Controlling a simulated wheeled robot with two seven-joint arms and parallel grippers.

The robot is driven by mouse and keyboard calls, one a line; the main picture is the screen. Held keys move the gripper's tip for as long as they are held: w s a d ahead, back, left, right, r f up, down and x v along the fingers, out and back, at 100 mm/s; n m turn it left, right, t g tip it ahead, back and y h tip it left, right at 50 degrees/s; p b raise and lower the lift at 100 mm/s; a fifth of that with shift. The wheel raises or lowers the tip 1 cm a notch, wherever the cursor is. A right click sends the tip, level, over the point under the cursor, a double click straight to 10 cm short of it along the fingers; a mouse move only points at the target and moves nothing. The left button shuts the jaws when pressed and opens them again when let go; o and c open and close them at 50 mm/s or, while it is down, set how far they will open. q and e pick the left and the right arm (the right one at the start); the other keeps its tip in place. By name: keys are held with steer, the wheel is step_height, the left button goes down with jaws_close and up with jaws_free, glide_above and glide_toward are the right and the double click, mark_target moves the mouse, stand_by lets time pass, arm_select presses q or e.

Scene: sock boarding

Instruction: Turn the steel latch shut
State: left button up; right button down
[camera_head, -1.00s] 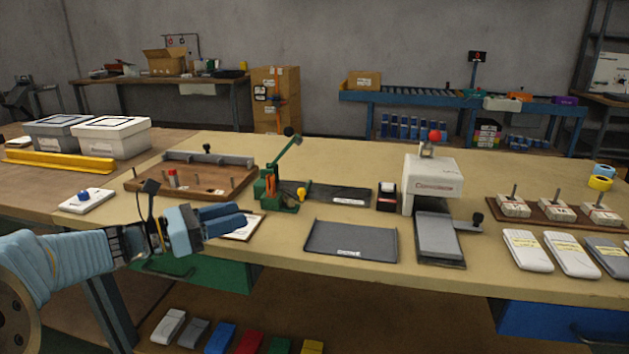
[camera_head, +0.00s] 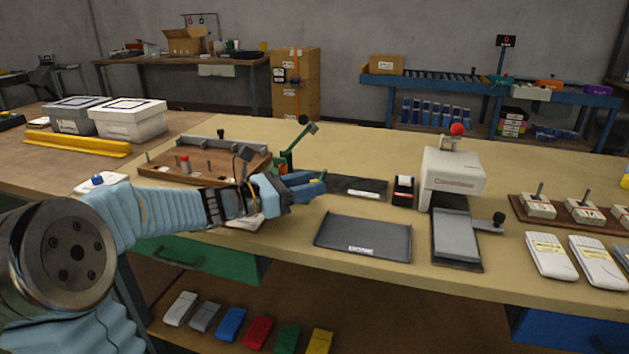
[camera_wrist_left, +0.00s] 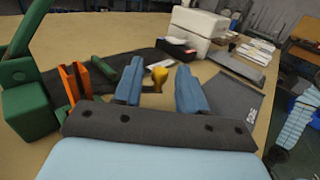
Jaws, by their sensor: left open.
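The green press (camera_head: 286,163) stands on the table, mostly hidden behind my left gripper (camera_head: 318,184) in the head view. In the left wrist view my left gripper (camera_wrist_left: 160,68) is open, its two blue fingers apart. The press shows there at the left as a green block (camera_wrist_left: 28,105) with orange upright plates (camera_wrist_left: 75,80). A yellow knob (camera_wrist_left: 159,77) appears between the fingers, beyond them; I see no contact. I cannot tell which part is the steel latch, or whether it is turned.
A dark tray (camera_head: 363,238) lies right of my gripper. A white machine (camera_head: 452,178) with a side knob (camera_head: 498,218) stands farther right. A wooden board (camera_head: 165,168) with pegs and a grey bar lies behind my forearm. The table's back right is clear.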

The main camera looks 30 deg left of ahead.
arm_select(q)
steer(key=shift+x, duration=0.9)
arm_select(e)
steer(key=shift+r, duration=0.1)
